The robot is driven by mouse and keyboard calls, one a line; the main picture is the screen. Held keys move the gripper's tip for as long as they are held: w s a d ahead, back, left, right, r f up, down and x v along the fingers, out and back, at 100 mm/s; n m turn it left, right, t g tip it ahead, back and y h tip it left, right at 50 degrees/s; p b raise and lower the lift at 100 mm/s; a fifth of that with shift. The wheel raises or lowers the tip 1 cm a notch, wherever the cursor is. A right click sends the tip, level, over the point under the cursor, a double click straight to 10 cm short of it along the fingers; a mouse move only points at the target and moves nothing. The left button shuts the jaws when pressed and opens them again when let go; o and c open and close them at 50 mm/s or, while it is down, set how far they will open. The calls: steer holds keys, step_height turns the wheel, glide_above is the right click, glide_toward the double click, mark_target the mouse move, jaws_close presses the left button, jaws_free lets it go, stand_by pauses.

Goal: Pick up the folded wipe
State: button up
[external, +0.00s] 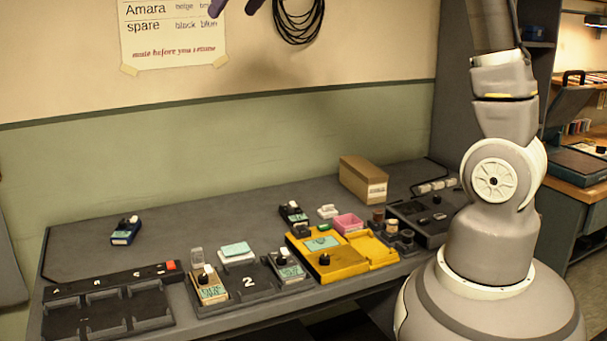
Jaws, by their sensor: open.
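A pale mint, flat folded piece, which looks like the folded wipe (235,250), lies at the back of the dark tray marked 2 (249,283), between two small pedal-like boxes. My gripper (235,7) shows only as two dark purple fingertips at the top edge of the external view, in front of the wall sign. The fingertips are apart with nothing visible between them. The gripper is high above the table and well clear of the wipe. The rest of the gripper is out of the frame.
A beige box (208,287) and a grey box (289,267) with knobs flank the wipe. A yellow unit (335,266) and pink bin (347,223) stand to the right, a cardboard box (363,180) behind. The table's back left is mostly clear around a blue box (125,231).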

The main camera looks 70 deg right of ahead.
steer(key=s+a+r+n+t+y+b, duration=0.1)
steer(key=s+a+r+n+t+b, duration=0.1)
steer(key=a+r, duration=0.8)
steer(key=s+a+t, duration=0.1)
steer(key=s, duration=0.1)
steer(key=shift+s+t, duration=0.3)
steer(key=shift+s, duration=0.05)
steer(key=s+a+r+t, duration=0.1)
steer(key=s+a+r, duration=0.1)
steer(key=s+a+r+n+t+y+b, duration=0.1)
steer(key=s+a+r, duration=0.2)
steer(key=s+a+r+t+y+b, duration=0.1)
steer(key=s+a+r, duration=0.2)
steer(key=shift+s+r+n, duration=0.1)
steer(key=shift+s+n, duration=0.15)
steer(key=shift+n, duration=0.15)
steer(key=c, duration=0.4)
steer(key=shift+a+r, duration=0.1)
steer(key=shift+r, duration=0.05)
steer(key=shift+c, duration=1)
